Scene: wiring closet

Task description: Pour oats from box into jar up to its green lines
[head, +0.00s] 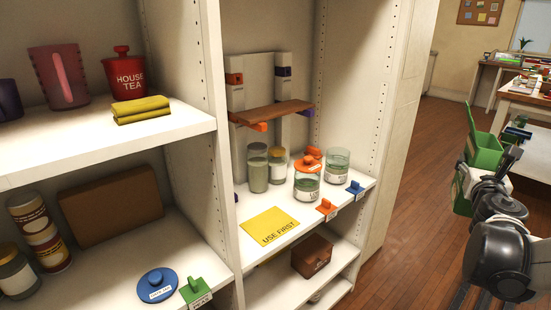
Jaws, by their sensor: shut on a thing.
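A green box (485,151) with a raised flap is at the right, out in front of the shelves. My gripper (509,160) is at its right side and shut on it; the arm partly hides the box's lower part. Its contents cannot be seen. Several glass jars stand on the middle shelf: a tall one (258,170) at the left, a yellow-lidded one (279,170) behind, an orange-lidded one (308,187) with a pale label, and one without a visible lid (337,165) at the right. Green lines cannot be made out on any jar. My gripper is well apart from the jars.
Orange (326,207) and blue (355,188) clips sit on the shelf edge. A small wooden ledge (271,114) is above the jars. The white side panel (385,130) stands between jars and box.

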